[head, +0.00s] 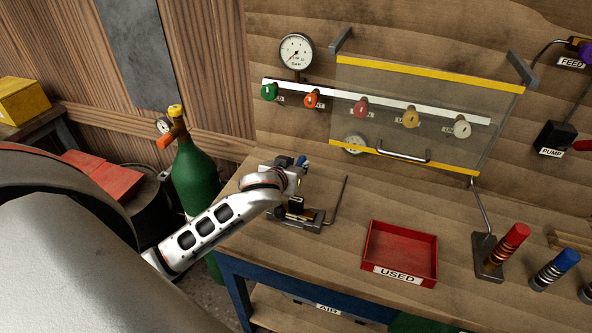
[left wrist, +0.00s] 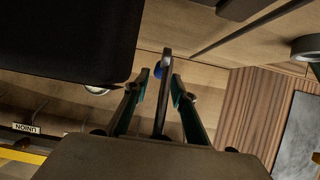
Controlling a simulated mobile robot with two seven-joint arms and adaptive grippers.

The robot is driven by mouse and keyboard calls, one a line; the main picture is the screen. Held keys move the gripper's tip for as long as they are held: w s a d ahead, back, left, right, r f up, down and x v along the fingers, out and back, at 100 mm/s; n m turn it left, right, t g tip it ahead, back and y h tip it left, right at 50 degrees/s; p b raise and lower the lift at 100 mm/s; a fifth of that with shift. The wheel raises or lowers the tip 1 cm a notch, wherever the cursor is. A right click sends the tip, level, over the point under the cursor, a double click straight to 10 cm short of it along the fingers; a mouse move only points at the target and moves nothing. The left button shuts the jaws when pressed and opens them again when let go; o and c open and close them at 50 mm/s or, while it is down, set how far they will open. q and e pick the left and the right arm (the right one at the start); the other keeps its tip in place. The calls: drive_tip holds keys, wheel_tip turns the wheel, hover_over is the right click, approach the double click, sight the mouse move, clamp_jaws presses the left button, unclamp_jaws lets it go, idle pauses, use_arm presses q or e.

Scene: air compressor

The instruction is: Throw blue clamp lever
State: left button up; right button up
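The blue clamp lever's tip (head: 302,161) shows in the head view just past my left gripper (head: 290,177), above a dark clamp base (head: 305,224) on the bench. My gripper hides most of the lever. In the left wrist view, a thin dark bar (left wrist: 163,92) stands between the two fingers of my left gripper (left wrist: 160,76), with a small blue patch (left wrist: 158,71) beside its upper part. The fingers are apart, with a gap visible on each side of the bar. My right gripper is not in view.
A red tray (head: 372,245) marked USED sits right of the clamp. A thin grey rod (head: 341,196) rises beside the clamp base. A clear panel (head: 400,110) with yellow edges covers coloured knobs on the wall. A green gas cylinder (head: 196,178) stands left of the bench.

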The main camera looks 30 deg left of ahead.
use_arm(q)
drive_tip(key=shift+w+a, duration=0.25)
drive_tip(key=shift+a, duration=0.05)
drive_tip(key=c, duration=0.3)
drive_tip(key=shift+r, duration=0.1)
